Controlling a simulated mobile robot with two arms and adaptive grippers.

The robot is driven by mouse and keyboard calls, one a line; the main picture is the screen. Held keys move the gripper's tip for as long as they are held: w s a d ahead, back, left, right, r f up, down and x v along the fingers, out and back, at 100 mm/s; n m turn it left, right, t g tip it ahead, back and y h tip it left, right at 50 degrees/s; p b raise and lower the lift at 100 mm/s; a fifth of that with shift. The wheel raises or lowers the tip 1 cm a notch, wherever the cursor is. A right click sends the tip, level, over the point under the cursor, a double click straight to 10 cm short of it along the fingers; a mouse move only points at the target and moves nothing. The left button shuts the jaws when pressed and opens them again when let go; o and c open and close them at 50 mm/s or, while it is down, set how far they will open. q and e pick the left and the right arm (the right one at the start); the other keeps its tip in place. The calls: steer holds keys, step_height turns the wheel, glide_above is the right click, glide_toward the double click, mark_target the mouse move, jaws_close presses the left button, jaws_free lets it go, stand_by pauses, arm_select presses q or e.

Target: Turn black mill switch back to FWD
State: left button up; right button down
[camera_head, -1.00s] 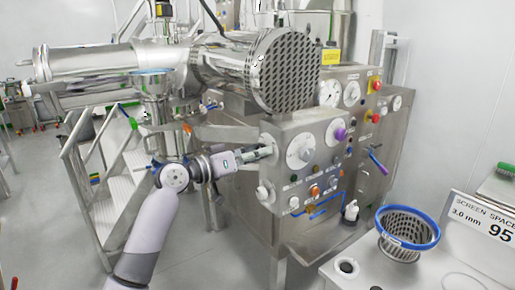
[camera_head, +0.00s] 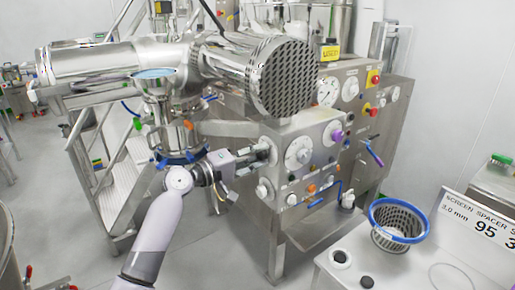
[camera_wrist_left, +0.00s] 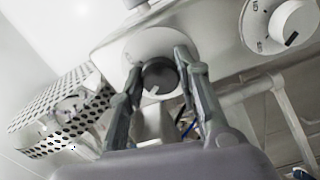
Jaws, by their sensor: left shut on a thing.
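The black mill switch (camera_wrist_left: 160,77) is a round dark knob with a pale pointer mark, on a round pale plate in the left wrist view. The mark points to the lower left of that picture. My left gripper (camera_wrist_left: 163,70) is shut on this knob, one finger on each side. In the head view my left gripper (camera_head: 268,152) reaches the left side of the steel control panel (camera_head: 285,228) and hides the switch. The FWD lettering cannot be read. My right gripper is not in view.
A white dial knob (camera_wrist_left: 292,25) sits right of the switch in the wrist view. The panel carries several other buttons and a purple knob (camera_head: 337,136). A blue-rimmed basket screen (camera_head: 400,222) stands on a white bench at right.

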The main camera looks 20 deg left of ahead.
arm_select(q)
steer(key=shift+n+p, duration=0.75)
steer(key=shift+n, duration=0.45)
steer(key=o, duration=1.1)
steer(key=shift+o, duration=0.2)
steer(key=shift+s+a, duration=0.1)
steer(key=shift+a, duration=0.05)
steer(key=v, duration=1.1)
steer(key=shift+s+a, duration=0.2)
steer(key=shift+s, duration=0.05)
